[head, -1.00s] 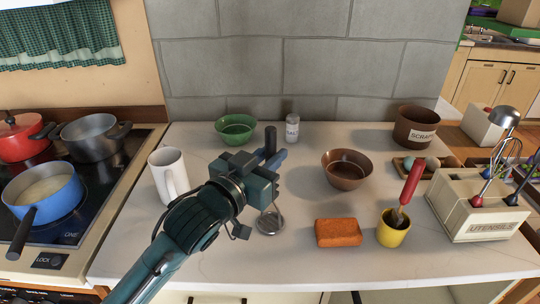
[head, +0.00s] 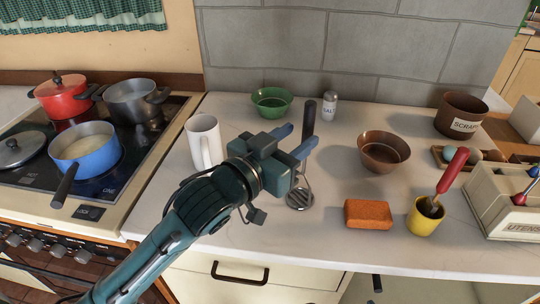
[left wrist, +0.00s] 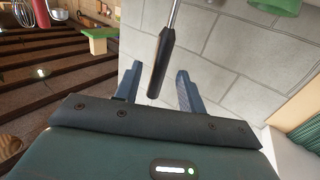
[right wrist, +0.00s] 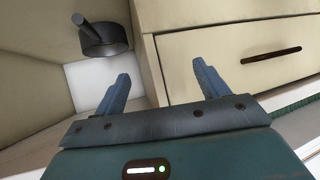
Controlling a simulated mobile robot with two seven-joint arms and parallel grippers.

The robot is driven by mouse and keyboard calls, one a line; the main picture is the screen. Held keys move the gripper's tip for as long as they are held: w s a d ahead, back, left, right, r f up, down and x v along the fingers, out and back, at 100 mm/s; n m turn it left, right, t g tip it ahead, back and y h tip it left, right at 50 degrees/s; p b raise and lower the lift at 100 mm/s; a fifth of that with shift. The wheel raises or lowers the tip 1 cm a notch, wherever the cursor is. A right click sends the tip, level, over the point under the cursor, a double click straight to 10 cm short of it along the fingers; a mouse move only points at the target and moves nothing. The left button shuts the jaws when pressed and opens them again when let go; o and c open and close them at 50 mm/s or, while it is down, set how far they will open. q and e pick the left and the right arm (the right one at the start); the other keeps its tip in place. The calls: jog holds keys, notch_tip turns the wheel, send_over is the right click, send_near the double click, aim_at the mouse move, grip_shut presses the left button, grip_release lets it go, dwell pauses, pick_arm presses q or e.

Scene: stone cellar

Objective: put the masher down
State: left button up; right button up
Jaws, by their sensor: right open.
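The masher has a black handle (head: 309,118) and a round slotted metal head (head: 299,199). It stands upright, head down, on the counter in the head view. My left gripper (head: 296,140) is at the handle, its blue fingers apart. In the left wrist view the handle (left wrist: 161,65) shows between the two spread fingertips (left wrist: 158,78), with a gap on each side. The lower shaft is partly hidden by my gripper in the head view. My right gripper (right wrist: 160,80) is open and empty, low by the cabinet fronts.
A white mug (head: 204,140) and green bowl (head: 271,102) are left of and behind the masher. A salt shaker (head: 329,106), brown bowl (head: 384,151), orange sponge (head: 368,214) and yellow cup (head: 424,217) stand to its right. A drawer (right wrist: 230,55) faces my right gripper.

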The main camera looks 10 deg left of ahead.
pick_arm(q)
jog(key=v, duration=0.8)
jog(key=shift+b, duration=0.4)
pick_arm(e)
jog(key=shift+s+a+f, duration=0.1)
jog(key=shift+a, duration=0.1)
